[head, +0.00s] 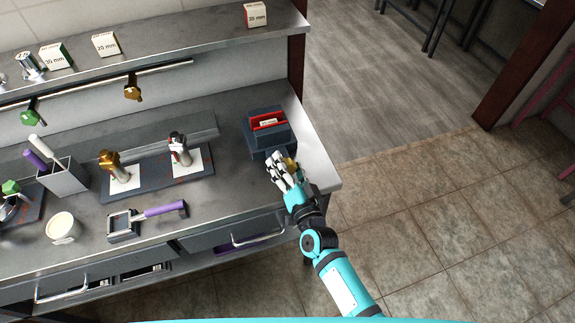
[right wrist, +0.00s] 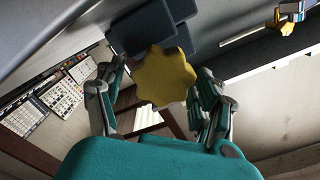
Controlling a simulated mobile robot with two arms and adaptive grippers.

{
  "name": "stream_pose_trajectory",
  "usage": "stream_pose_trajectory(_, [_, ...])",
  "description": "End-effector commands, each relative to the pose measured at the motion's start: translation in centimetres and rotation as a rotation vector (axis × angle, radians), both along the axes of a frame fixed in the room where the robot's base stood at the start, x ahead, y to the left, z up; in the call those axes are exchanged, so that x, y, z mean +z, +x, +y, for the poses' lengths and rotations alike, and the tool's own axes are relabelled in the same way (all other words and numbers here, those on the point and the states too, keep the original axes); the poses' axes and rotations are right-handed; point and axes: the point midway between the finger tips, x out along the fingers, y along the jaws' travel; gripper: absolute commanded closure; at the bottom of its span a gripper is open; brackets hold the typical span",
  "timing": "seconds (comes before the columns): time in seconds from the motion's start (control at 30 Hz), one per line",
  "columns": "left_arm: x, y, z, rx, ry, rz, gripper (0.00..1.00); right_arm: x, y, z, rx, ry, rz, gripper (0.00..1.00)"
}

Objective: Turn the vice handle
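The vice (head: 262,148) is a dark blue block with red jaws at the right end of the workbench. A white card marked in mm sits between the jaws. Its handle, a yellow lobed knob (head: 292,163), faces the bench's front and is partly hidden by my right gripper (head: 282,172). In the right wrist view the knob (right wrist: 163,77) lies between the spread fingers of the right gripper (right wrist: 155,95). A gap shows on the left of the knob; the right finger is very close, and I cannot tell whether it touches. My left gripper is not in view.
A purple-handled tool (head: 150,213), a dark mat (head: 150,187) with two upright tap-like parts, a white cup (head: 63,228) and a holder (head: 66,178) stand further left. A shelf (head: 160,40) runs above. Open tiled floor (head: 420,230) lies right of the bench.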

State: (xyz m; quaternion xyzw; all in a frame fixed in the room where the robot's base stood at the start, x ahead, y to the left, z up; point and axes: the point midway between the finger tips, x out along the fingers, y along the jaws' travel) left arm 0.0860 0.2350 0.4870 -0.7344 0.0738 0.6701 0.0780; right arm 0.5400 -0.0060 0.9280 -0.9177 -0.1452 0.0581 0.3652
Motion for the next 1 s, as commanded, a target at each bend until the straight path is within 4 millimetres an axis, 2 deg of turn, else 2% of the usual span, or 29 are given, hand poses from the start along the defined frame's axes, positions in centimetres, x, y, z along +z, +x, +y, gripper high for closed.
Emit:
stream_pose_trajectory(0.23, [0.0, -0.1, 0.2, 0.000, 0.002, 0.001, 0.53, 0.0, 0.0, 0.0, 0.000, -0.001, 0.000, 0.27])
stream_pose_trajectory(0.37, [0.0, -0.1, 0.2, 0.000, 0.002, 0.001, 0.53, 0.0, -0.8, -0.2, 0.001, -0.001, 0.000, 0.27])
stream_pose_trajectory(0.8, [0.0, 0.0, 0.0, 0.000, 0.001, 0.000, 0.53, -0.1, -9.0, -2.9, 0.001, -0.002, 0.002, 0.27])
stream_pose_trajectory(1.0, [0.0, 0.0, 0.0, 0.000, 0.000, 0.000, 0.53, -0.1, -11.1, -3.6, 0.000, -0.001, 0.001, 0.27])
